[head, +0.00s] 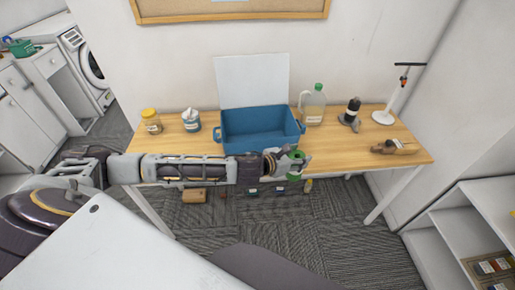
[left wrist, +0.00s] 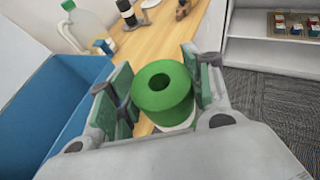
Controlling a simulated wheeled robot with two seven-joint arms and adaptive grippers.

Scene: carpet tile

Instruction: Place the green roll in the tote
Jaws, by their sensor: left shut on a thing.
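The green roll (left wrist: 160,92) is held between the two fingers of my left gripper (left wrist: 158,98), with its round hole facing the wrist camera. In the head view my left gripper (head: 288,164) is at the front edge of the table, in front of the right side of the tote, with a bit of green at its tip. The blue tote (head: 259,141) stands on the table against a white panel, and its visible inside looks empty. In the left wrist view the tote (left wrist: 75,110) is on the left, apart from the roll. My right gripper is not in view.
The wooden table (head: 345,155) holds a yellow-lidded jar (head: 151,121), a teal-and-white container (head: 191,120), a jug (head: 314,105), a dark bottle (head: 351,112), a white stand (head: 397,95) and a brown wooden object (head: 396,147). A white shelf (head: 440,235) is at right.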

